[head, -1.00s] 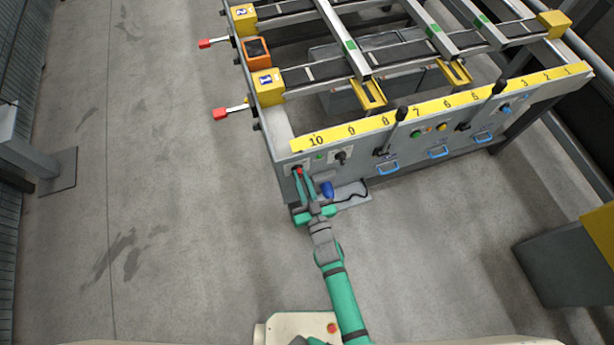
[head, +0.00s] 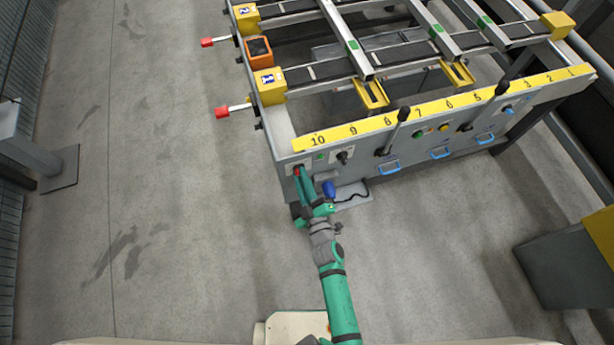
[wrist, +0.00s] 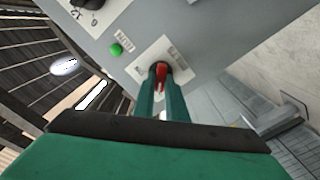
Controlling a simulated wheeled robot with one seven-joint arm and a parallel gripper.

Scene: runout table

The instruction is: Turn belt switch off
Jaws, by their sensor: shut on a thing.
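The belt switch (wrist: 160,70) is a red knob on a pale label plate on the grey front panel. It also shows at the panel's left end in the head view (head: 297,171). My gripper (wrist: 161,84) is at the panel with its two green fingers shut on the red knob, one on each side. The fingers hide part of the knob and the plate's lower part. In the head view my gripper (head: 301,176) reaches the knob from below, its body turned on edge.
A green lamp (wrist: 116,49) and a black knob (head: 343,157) are beside the switch. Black levers (head: 396,128) and blue handles (head: 388,168) are farther right. A blue object (head: 329,188) with a black cord lies close to my gripper. The floor to the left is clear.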

